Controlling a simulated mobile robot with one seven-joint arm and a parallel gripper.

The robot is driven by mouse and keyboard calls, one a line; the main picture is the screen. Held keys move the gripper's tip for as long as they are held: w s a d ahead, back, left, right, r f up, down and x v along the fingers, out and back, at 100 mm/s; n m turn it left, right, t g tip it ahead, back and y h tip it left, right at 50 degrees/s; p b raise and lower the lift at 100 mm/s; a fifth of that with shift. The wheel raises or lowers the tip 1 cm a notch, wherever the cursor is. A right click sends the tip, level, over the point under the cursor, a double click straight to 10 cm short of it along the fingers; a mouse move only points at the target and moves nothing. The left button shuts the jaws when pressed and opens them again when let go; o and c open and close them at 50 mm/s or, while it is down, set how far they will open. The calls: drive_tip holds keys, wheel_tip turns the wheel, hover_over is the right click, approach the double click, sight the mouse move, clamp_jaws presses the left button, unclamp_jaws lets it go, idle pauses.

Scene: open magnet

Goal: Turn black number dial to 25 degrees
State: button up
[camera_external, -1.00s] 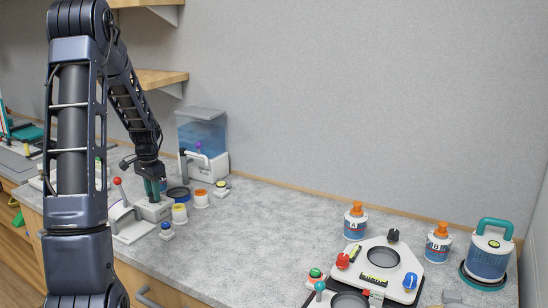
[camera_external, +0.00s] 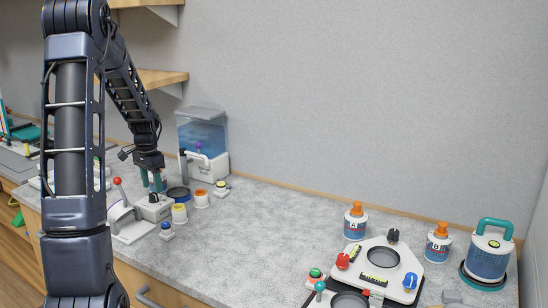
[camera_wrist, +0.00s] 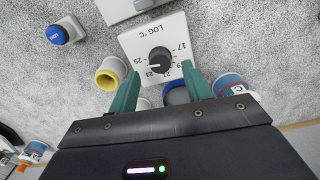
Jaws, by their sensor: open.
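The black number dial (camera_wrist: 160,60) sits on a small white box (camera_wrist: 133,42) marked "LOG °C", with numbers from 17 to 25 around it. A pale mark on the dial points towards about 23 in the wrist view; I cannot read it exactly. In the outside view the dial (camera_external: 154,198) is on top of the white box (camera_external: 147,212). My gripper (camera_external: 154,184) is just above and behind it, apart from it. In the wrist view my gripper (camera_wrist: 162,78) has its two green fingers spread, with nothing between them.
A yellow-rimmed cup (camera_wrist: 110,73) and a blue button (camera_wrist: 57,34) stand beside the box. The counter's middle is clear.

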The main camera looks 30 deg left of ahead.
sight(153, 194)
wheel_tip(153, 194, up, 8)
drive_tip(key=shift+f, duration=0.2)
idle(0.3)
drive_tip(key=s+d+r+t, duration=0.1)
drive_tip(key=s+d+r, duration=0.25)
drive_tip(key=d, duration=0.35)
drive_tip(key=s+d+r, duration=0.2)
drive_tip(key=d+r, duration=0.3)
drive_tip(key=d, duration=0.3)
drive_tip(key=s+d+r+t, duration=0.1)
drive_tip(key=s+d+r, duration=0.25)
drive_tip(key=d, duration=0.35)
drive_tip(key=s+d+n+t, duration=0.1)
drive_tip(key=s+d+t, duration=0.1)
drive_tip(key=s+d, duration=1.2)
drive_tip(key=s+r, duration=0.1)
drive_tip(key=s, duration=0.3)
drive_tip(key=shift+d+t, duration=0.25)
drive_tip(key=shift+t, duration=0.05)
drive_tip(key=shift+w, duration=0.15)
